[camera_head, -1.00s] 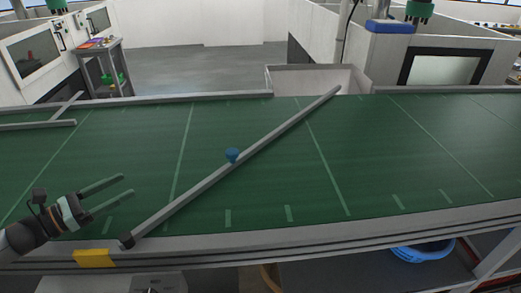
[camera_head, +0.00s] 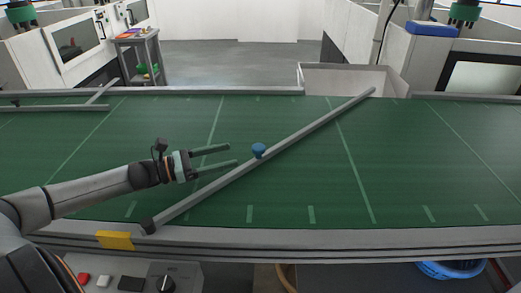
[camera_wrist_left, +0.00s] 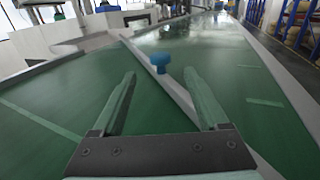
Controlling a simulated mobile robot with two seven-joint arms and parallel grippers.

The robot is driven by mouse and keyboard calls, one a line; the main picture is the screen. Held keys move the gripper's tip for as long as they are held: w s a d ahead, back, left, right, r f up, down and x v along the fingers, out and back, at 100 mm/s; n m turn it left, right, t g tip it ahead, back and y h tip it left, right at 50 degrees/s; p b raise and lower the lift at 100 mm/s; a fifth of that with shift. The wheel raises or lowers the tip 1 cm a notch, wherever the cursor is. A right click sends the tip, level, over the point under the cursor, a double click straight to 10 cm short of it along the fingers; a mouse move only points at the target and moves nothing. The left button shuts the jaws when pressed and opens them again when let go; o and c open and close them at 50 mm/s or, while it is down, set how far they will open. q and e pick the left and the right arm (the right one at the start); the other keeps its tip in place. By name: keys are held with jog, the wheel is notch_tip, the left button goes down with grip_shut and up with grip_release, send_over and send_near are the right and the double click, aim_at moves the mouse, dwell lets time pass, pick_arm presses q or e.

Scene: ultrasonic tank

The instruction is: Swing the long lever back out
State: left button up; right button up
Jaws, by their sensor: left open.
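The long grey lever (camera_head: 305,131) lies diagonally across the green conveyor belt. Its dark pivot end (camera_head: 149,226) is at the near edge, and its far end reaches the back edge by a pale bin. A blue knob (camera_head: 259,150) stands on the lever near its middle. My left gripper (camera_head: 233,155) is open and empty over the belt, its fingers pointing right toward the knob and apart from it. In the left wrist view the knob (camera_wrist_left: 160,62) is ahead, between the lines of the two fingers, and the lever (camera_wrist_left: 172,84) passes beyond and beside the right finger. My right gripper is not in view.
The green belt (camera_head: 430,150) is clear right of the lever. A pale open bin (camera_head: 352,80) stands behind the belt's back edge. A yellow block (camera_head: 116,240) sits on the near rail by the pivot. A shorter grey bar (camera_head: 101,92) is at the far left.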

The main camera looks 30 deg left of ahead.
aim_at(259, 146)
pick_arm(q)
jog(key=x, duration=0.7)
jog(key=shift+w+d+r, duration=0.1)
jog(key=shift+w+d, duration=0.1)
jog(key=shift+w, duration=0.1)
jog(key=shift+p+x, duration=0.35)
jog(key=shift+x, duration=0.75)
jog(key=shift+c, duration=0.2)
grip_shut()
dwell(0.3)
